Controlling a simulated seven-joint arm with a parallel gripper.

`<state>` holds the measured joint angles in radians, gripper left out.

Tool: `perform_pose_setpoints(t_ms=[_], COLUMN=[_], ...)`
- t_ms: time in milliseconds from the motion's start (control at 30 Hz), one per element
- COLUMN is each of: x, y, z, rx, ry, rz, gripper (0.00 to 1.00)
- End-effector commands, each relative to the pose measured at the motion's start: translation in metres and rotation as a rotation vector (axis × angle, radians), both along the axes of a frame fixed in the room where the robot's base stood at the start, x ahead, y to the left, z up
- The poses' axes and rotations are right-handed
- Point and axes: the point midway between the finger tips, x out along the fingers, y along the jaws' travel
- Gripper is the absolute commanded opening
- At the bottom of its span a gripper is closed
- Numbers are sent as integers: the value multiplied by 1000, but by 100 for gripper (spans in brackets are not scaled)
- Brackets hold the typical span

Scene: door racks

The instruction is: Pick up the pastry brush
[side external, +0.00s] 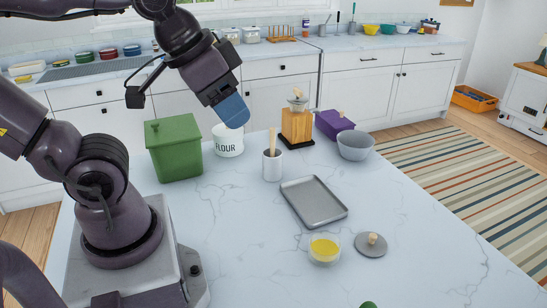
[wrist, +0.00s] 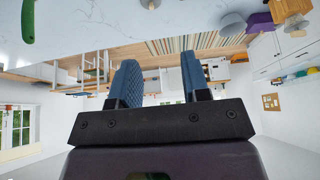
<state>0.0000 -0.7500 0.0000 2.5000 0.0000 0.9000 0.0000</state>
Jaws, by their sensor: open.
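My gripper (side external: 232,110) is raised above the counter near the flour canister, empty. Its two blue fingers stand apart in the wrist view (wrist: 159,80). A white cup (side external: 272,166) stands on the counter with a wooden handle (side external: 272,142) rising from it; this may be the pastry brush, but its lower end is hidden in the cup. A green rounded thing (side external: 368,305) is cut off at the front edge of the side view. A long green thing (wrist: 28,20) shows at the wrist view's top left. I cannot tell for sure which is the brush.
A green bin (side external: 174,148), flour canister (side external: 228,147), wooden grinder (side external: 297,128), purple box (side external: 334,124) and grey bowl (side external: 355,146) stand along the back. A grey tray (side external: 314,202), yellow-filled bowl (side external: 324,249) and knobbed lid (side external: 371,244) lie nearer.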

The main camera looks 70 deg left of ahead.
Motion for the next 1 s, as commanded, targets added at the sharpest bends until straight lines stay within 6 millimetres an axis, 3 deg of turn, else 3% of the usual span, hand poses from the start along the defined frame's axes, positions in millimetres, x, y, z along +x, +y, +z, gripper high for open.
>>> perform_pose_setpoints(t_ms=[367,467,567,667,800,1000], x=[0,9,34,71,122,167], y=[0,2,10,25,57,111], z=[0,-2,-10,-24,-50,-97], rx=[0,-1,-7,-10,-1,39], ry=[-1,-13,-55,-130,-262,-451], rz=[0,13,49,107,201,330], gripper=[47,47,47,47,47,47])
